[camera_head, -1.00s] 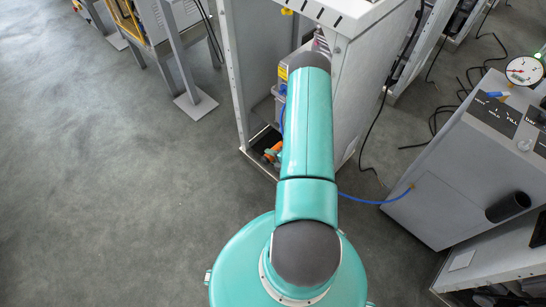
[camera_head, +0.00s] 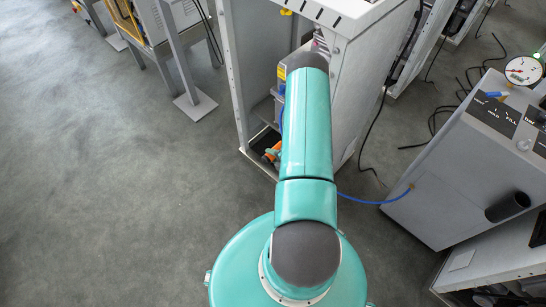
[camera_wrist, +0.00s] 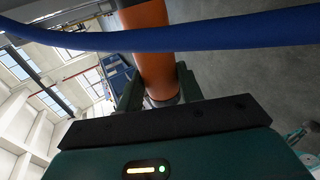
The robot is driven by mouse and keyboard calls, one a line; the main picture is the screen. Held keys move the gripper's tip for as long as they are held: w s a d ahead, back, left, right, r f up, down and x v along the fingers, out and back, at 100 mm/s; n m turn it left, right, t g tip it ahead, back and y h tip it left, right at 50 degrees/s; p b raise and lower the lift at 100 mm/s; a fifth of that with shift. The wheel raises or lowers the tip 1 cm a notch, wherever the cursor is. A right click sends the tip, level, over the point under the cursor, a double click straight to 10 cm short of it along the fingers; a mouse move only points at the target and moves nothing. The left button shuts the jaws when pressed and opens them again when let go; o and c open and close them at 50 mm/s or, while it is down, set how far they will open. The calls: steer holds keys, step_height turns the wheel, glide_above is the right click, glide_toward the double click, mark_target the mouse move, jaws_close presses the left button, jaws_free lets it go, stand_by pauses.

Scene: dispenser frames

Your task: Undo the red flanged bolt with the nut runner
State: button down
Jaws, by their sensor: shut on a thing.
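In the wrist view an orange cylindrical tool, which looks like the nut runner (camera_wrist: 154,68), stands between the dark fingers of my gripper (camera_wrist: 159,92). The gripper is shut on it. A blue hose (camera_wrist: 225,32) crosses in front of the tool; the tool's far end runs out of the picture. In the head view my teal arm reaches to the open cabinet and hides the gripper and most of the work area. I cannot see the red flanged bolt in either view.
The open grey cabinet (camera_head: 352,95) has side walls close around my arm's end. An orange item (camera_head: 274,152) shows low inside it. A blue hose (camera_head: 372,202) runs right to a grey console (camera_head: 440,185) with a gauge (camera_head: 523,70). The floor (camera_head: 110,190) at left is clear.

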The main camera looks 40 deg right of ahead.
steer(key=shift+d, duration=0.45)
stand_by(0.6)
steer(key=shift+a+r, duration=0.1)
steer(key=shift+a, duration=0.15)
stand_by(0.6)
steer(key=a, duration=0.7)
stand_by(0.5)
steer(key=shift+a, duration=0.1)
